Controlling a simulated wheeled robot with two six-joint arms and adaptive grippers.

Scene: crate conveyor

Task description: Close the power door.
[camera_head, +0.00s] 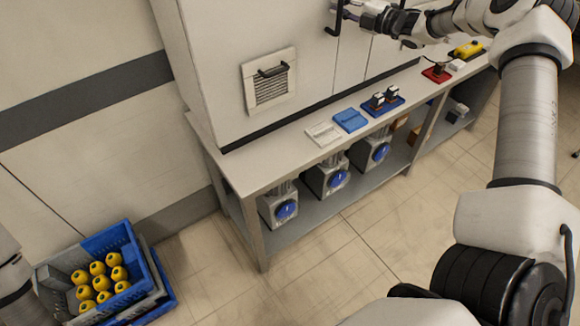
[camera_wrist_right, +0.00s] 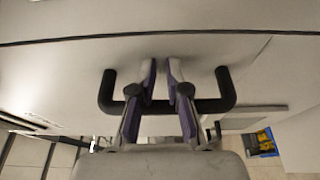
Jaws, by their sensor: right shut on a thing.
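The white cabinet door (camera_head: 357,55) is at the top of the head view, with a black bar handle (camera_head: 333,18) at the picture's top edge. My right gripper (camera_head: 350,14) reaches this handle from the right. In the right wrist view the black handle (camera_wrist_right: 225,92) runs across the white door panel (camera_wrist_right: 60,75), and the purple-padded fingers of my right gripper (camera_wrist_right: 161,88) are shut on its middle. I cannot tell how far the door stands from the cabinet. My left gripper is out of view.
A steel workbench (camera_head: 237,178) under the cabinet carries a blue case (camera_head: 350,120), a white booklet (camera_head: 323,134) and a blue tray of parts (camera_head: 372,109). Several motors stand on its shelf. A blue crate (camera_head: 118,236) with yellow parts is lower left.

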